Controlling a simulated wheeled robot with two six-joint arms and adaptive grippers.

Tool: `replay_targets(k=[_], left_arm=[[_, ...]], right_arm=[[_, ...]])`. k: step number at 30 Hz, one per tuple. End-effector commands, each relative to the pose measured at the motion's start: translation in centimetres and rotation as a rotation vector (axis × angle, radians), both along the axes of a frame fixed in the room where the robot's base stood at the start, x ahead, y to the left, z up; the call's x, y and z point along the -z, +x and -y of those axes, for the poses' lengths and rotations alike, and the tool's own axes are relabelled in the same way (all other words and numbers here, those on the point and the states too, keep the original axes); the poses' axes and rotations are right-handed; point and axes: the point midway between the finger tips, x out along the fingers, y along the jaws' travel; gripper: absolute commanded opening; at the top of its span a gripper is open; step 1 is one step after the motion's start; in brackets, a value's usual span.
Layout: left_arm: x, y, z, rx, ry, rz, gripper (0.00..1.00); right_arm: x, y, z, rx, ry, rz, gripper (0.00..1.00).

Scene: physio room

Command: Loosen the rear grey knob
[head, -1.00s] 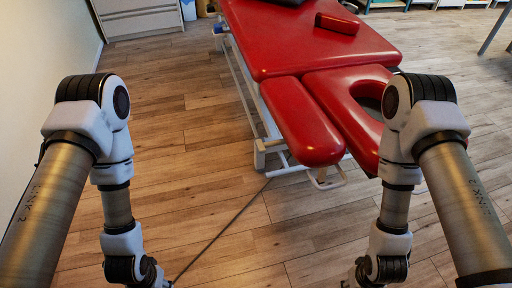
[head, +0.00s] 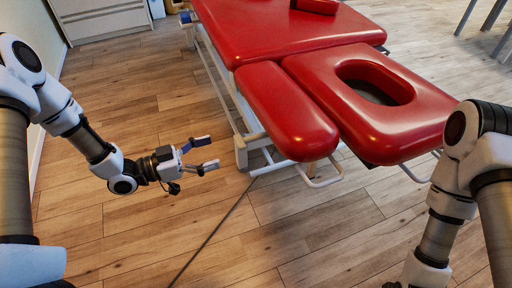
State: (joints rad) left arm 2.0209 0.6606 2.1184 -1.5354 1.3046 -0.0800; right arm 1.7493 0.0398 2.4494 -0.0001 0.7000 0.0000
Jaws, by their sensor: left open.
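The red treatment table (head: 285,38) stands at the top centre and right, with a padded arm section and a head section with an oval face hole. I cannot make out any grey knob on its white frame (head: 242,150). My left gripper (head: 214,153) is open and empty, its fingers pointing right at the frame's near corner leg. It is apart from the leg, to its left in the picture. My right arm comes in at the right edge, and its gripper is out of the picture below.
A dark cable (head: 215,230) runs across the wooden floor from the table's frame towards me. White looped bars (head: 322,180) stick out under the padding. A white cabinet (head: 100,18) stands at the top left.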

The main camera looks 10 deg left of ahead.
Motion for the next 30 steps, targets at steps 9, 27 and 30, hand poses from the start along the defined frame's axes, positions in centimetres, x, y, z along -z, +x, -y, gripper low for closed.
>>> replay_targets(k=[9, 27, 30], left_arm=[[0.2, 2.4, 3.7, 0.008, 0.006, 0.003, 0.81], [-0.1, 4.4, 6.6, 0.001, 0.003, 0.001, 0.49], [-0.1, 4.4, 6.6, 0.001, 0.003, 0.001, 0.21]], right_arm=[[1.6, 0.0, 0.0, 0.000, 0.000, 0.000, 0.40], [2.2, 0.0, 0.0, 0.000, 0.000, 0.000, 0.40], [2.2, 0.0, 0.0, 0.000, 0.000, 0.000, 0.40]])
